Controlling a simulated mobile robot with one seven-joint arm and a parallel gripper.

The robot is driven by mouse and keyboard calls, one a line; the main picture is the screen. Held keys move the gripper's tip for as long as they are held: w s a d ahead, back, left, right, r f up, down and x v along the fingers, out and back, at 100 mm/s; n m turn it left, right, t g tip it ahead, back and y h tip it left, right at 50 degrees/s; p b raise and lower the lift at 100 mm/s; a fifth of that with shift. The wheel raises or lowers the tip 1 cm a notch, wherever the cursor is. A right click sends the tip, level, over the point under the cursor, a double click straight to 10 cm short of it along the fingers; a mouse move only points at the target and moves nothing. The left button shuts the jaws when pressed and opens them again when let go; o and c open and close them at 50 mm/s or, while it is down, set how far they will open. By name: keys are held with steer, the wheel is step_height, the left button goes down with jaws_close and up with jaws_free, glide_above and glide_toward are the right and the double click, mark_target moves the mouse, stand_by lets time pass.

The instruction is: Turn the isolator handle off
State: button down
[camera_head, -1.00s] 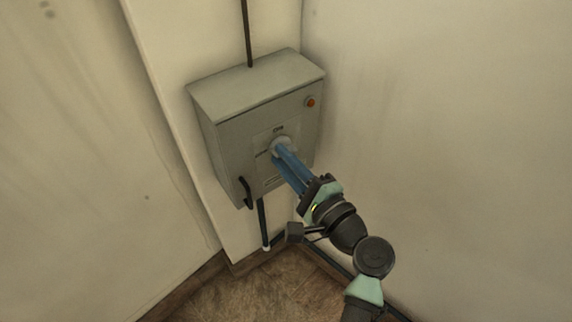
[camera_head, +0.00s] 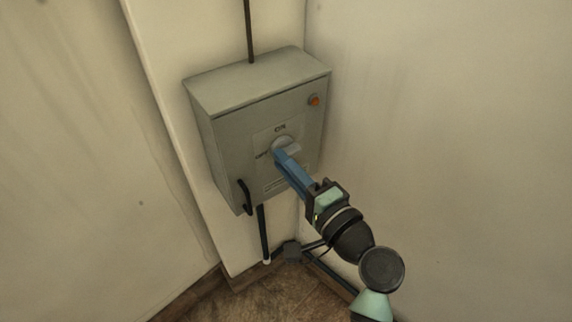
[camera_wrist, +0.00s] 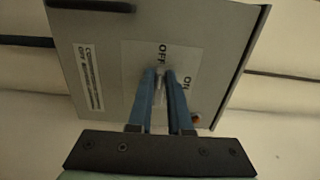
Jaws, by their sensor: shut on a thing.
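The isolator handle (camera_head: 292,149) is a pale grey piece on a round base on the front of a grey box (camera_head: 228,150). My gripper (camera_head: 281,158) reaches it from the lower right, with long blue fingers shut on it. In the wrist view my gripper (camera_wrist: 160,77) has one finger on each side of the handle (camera_wrist: 160,72), which is mostly hidden between them. There the handle appears lined up with the OFF label (camera_wrist: 161,52), while the ON label (camera_wrist: 186,84) is off to the right. In the head view ON is above the handle and OFF to its left.
A plain wall (camera_head: 440,130) stands close on the right.

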steer(key=c, duration=0.8)
jaws_free()
steer(key=shift+c, duration=0.2)
steer(key=p+v, duration=0.1)
steer(key=v, duration=1.2)
